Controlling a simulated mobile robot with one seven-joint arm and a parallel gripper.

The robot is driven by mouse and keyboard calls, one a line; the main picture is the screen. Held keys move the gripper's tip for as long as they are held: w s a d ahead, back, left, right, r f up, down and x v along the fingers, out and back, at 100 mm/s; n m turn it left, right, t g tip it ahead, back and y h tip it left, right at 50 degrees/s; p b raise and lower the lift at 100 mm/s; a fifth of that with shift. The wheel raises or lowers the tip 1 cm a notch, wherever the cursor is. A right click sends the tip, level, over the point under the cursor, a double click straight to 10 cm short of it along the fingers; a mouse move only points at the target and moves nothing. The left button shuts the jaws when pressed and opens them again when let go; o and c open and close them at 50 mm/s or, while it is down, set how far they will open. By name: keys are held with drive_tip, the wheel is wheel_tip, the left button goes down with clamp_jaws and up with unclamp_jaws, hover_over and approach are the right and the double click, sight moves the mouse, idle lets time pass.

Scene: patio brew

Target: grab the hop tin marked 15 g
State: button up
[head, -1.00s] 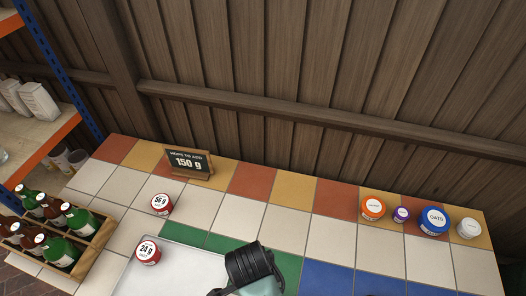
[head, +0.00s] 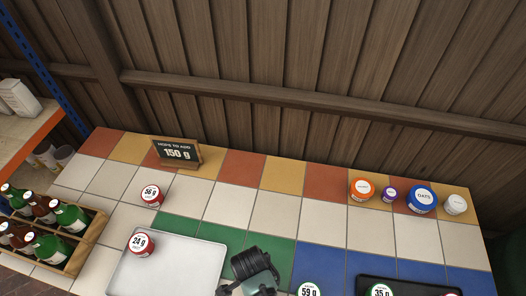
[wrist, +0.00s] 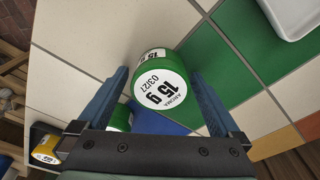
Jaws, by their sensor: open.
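The hop tin marked 15 g (wrist: 160,84) has a green side and a white lid label that also reads 03/27. In the wrist view it stands between the two blue fingers of my gripper (wrist: 158,80), which is open. The fingers lie on either side of the tin, and I cannot tell whether either touches it. In the head view this tin is not visible; my dark arm covers part of the tiled counter (head: 270,215) at the lower middle.
Another green tin (wrist: 120,117) is close behind the 15 g tin. Head view: a 59 g tin (head: 308,290), a 35 g tin (head: 381,290) on a black tray (head: 415,287), a 24 g tin (head: 141,243) on a white tray (head: 185,262), a 56 g tin (head: 152,195), a bottle crate (head: 88,245).

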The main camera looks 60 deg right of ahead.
drive_tip(key=c, duration=1.2)
